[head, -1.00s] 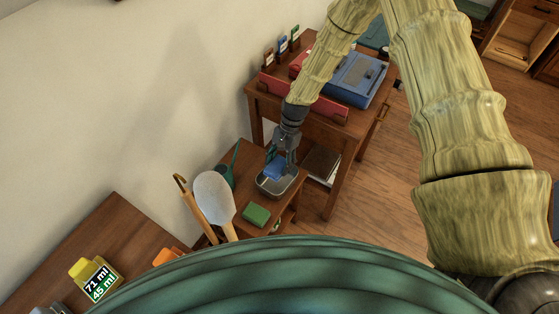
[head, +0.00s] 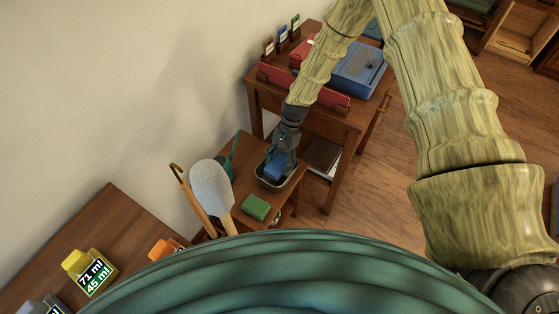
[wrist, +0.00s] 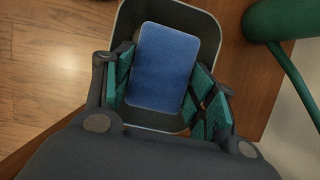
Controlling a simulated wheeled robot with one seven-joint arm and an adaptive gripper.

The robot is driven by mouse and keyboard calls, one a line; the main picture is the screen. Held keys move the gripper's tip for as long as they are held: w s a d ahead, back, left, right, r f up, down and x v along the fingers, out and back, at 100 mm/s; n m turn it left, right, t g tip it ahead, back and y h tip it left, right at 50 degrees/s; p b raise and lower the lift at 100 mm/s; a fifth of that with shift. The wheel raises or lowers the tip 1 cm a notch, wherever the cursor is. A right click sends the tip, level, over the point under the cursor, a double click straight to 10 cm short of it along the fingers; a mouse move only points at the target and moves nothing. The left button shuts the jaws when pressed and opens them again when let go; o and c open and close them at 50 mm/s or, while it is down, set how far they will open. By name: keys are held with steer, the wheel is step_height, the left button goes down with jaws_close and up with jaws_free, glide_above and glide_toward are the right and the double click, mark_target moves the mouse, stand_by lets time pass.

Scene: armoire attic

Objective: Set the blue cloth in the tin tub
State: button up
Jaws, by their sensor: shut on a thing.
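The blue cloth (wrist: 162,68) is a folded rectangular block between my gripper's (wrist: 160,90) teal finger pads in the wrist view. My gripper is shut on it. In the head view the blue cloth (head: 275,170) shows below my gripper (head: 279,160), at the tin tub. The tin tub (head: 292,181) is a small grey rectangular tub with rounded corners on a low wooden table. Its rim (wrist: 207,18) surrounds the cloth in the wrist view. I cannot tell whether the cloth touches the tub's floor.
A green block (head: 255,207) lies in front of the tub. A dark green can with a spout (wrist: 275,20) stands beside the tub. A pale paddle-like tool (head: 211,186) stands to the left. A taller table with a blue case (head: 358,72) is behind.

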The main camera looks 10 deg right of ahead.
steer(key=o, duration=1.1)
steer(key=v, duration=1.2)
